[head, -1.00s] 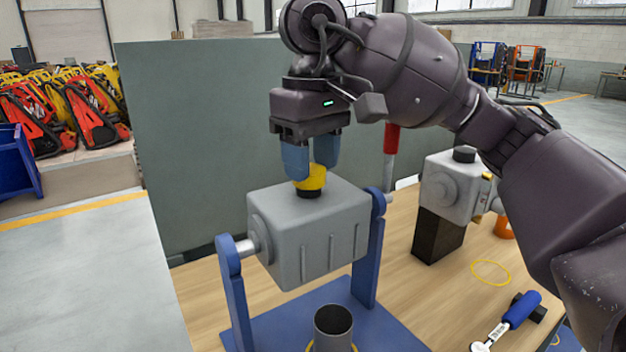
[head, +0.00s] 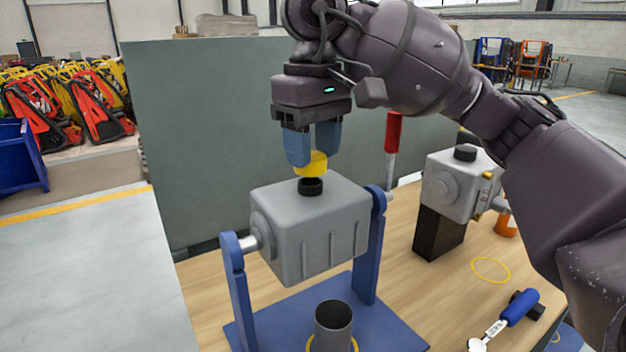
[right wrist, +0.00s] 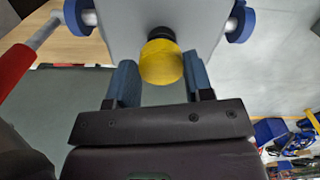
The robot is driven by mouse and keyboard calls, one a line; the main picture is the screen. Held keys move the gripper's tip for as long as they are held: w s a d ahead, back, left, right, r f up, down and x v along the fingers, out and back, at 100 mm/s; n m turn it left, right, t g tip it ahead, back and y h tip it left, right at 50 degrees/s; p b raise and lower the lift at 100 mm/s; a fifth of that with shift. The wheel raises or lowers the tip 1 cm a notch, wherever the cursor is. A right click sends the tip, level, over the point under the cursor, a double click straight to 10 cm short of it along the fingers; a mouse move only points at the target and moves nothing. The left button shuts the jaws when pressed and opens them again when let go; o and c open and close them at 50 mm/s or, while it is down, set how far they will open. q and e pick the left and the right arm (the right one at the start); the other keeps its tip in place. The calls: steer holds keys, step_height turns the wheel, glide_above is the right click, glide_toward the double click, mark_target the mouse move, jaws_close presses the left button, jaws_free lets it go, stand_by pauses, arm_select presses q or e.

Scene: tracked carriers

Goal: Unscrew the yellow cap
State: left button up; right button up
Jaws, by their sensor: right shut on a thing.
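My right gripper (head: 311,150) is shut on the yellow cap (head: 315,165), its blue fingers on either side. The cap is just above the black neck (head: 311,187) on top of the grey carrier housing (head: 310,230). More of the neck shows below the cap, and I cannot tell whether they still touch. The housing hangs level between blue uprights (head: 368,250). In the right wrist view the cap (right wrist: 161,62) sits between the two fingertips, hiding most of the neck. My left gripper is not in view.
A dark open cup (head: 333,325) stands on the blue base in front. A red handle (head: 393,132) rises behind the right upright. A second grey housing (head: 455,187) stands on a black block at right. A blue-handled tool (head: 518,308) and yellow ring (head: 491,269) lie on the wooden table.

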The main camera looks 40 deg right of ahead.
steer(key=shift+w+a+r+p, duration=0.1)
steer(key=shift+r+p, duration=0.35)
steer(key=shift+r, duration=0.2)
steer(key=shift+w+a+r+p, duration=0.1)
steer(key=shift+r+p, duration=0.35)
steer(key=shift+r, duration=0.2)
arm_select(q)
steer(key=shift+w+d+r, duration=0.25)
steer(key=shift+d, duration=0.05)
arm_select(e)
steer(key=shift+r, duration=0.25)
